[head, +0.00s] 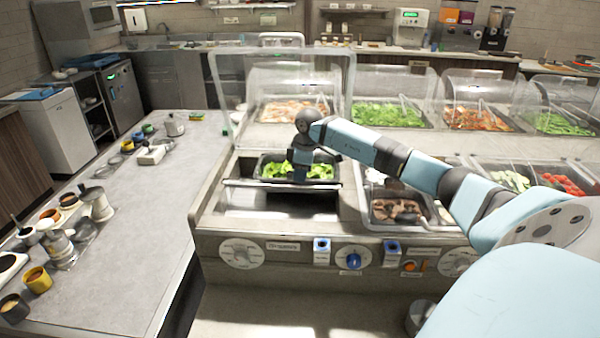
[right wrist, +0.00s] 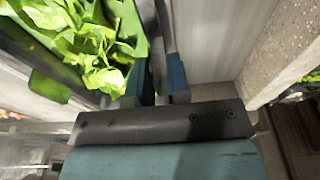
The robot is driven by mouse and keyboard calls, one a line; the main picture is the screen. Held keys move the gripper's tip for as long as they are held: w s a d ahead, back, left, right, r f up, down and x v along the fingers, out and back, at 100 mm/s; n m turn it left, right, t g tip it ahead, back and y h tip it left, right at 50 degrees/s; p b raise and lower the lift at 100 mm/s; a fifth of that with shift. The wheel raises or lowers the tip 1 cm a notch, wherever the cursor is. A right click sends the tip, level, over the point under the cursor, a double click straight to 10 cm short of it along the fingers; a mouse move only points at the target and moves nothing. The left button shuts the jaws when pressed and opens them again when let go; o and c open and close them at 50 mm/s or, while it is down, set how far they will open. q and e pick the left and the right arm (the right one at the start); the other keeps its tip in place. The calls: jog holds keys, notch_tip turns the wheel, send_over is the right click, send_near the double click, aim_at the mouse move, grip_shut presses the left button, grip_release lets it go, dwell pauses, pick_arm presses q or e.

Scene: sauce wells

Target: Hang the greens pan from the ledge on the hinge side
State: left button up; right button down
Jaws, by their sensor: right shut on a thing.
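The greens pan (head: 325,156) is a dark rectangular pan of leafy lettuce, at the back part of an open well (head: 265,203) in the counter, in the head view. My right gripper (head: 300,178) reaches over it from the right and is shut on its near side. In the right wrist view the right gripper's fingers (right wrist: 161,85) close on the pan's edge, with lettuce (right wrist: 95,45) beside them. The gripper hides part of the pan. I cannot tell whether the pan rests on a ledge or hangs free. My left gripper is not in view.
A clear cover (head: 282,52) stands raised behind the well. Covered food bins line the back, and a meat pan (head: 397,210) sits to the right. Knobs (head: 352,258) run along the counter front. A grey side counter (head: 130,205) at left holds several cups.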

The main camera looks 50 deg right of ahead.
jog(key=shift+f, duration=0.35)
dwell(0.4)
jog(key=c, duration=1)
grip_release()
jog(key=shift+s, duration=0.1)
jog(key=r, duration=0.4)
jog(key=s+r+b, duration=0.1)
jog(key=r, duration=0.4)
jog(key=d+r, duration=0.1)
jog(key=r, duration=0.3)
jog(key=shift+s+r, duration=0.35)
jog(key=shift+s, duration=0.05)
